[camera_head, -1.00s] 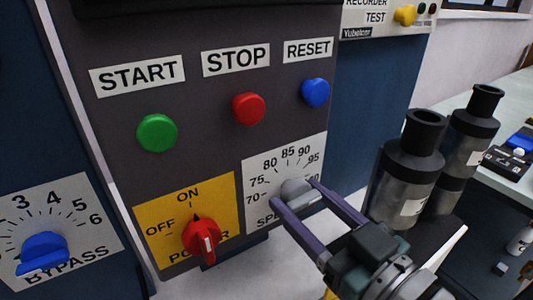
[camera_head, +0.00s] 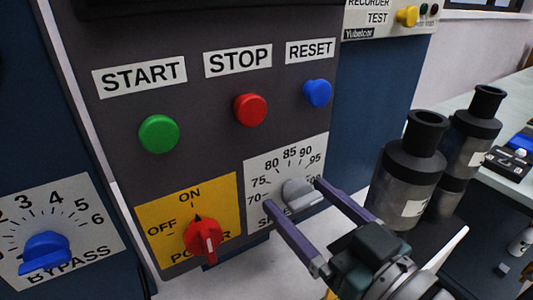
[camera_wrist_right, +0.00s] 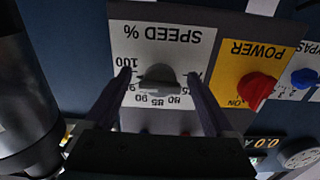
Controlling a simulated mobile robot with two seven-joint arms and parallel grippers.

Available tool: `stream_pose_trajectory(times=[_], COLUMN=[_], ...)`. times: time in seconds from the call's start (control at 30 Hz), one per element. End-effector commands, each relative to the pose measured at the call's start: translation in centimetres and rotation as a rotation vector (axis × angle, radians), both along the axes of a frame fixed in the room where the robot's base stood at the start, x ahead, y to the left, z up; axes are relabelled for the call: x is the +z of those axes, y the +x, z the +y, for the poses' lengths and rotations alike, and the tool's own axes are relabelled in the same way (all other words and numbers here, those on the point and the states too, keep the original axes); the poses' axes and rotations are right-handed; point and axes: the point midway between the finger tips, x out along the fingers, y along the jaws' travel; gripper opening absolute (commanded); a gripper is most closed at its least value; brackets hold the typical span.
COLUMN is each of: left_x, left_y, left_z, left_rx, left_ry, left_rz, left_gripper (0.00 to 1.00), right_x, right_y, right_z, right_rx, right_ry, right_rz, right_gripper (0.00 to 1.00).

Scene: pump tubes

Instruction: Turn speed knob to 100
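The grey speed knob (camera_head: 300,194) sits on the white speed dial plate (camera_head: 261,170) at the lower right of the dark panel. My right gripper (camera_head: 293,195) is open, with one purple finger on each side of the knob. The right wrist view shows the knob (camera_wrist_right: 158,78) upside down between the fingers (camera_wrist_right: 157,76), with a gap on both sides. Its grip bar lies roughly level there, with one end toward the 100 side. The exact setting cannot be read. The right finger partly hides the 100 mark in the head view. My left gripper is not in view.
The red power knob (camera_head: 203,239) is left of the dial. Green start (camera_head: 159,133), red stop (camera_head: 250,110) and blue reset (camera_head: 317,93) buttons are above. A blue bypass knob (camera_head: 45,252) is far left. Dark pump cylinders (camera_head: 412,170) stand close on the right.

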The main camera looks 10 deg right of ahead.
Motion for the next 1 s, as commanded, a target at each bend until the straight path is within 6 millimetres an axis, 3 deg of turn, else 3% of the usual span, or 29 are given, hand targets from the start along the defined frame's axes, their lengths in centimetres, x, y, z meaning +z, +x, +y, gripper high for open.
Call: stream_pose_trajectory(times=[0.33,0.73,1.0], left_x=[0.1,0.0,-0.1], left_y=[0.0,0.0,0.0], left_z=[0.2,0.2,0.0], left_rx=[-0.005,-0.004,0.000], left_ry=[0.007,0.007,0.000], left_rz=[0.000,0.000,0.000], left_gripper=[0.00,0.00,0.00], right_x=[0.0,-0.1,0.0], right_y=[-0.8,-7.7,-9.4], right_z=[-0.3,-2.8,-3.4], right_rx=[0.000,0.000,0.000], right_ry=[-0.002,-0.002,-0.001], right_rz=[0.000,0.002,-0.001], right_gripper=[0.90,0.90,0.90])
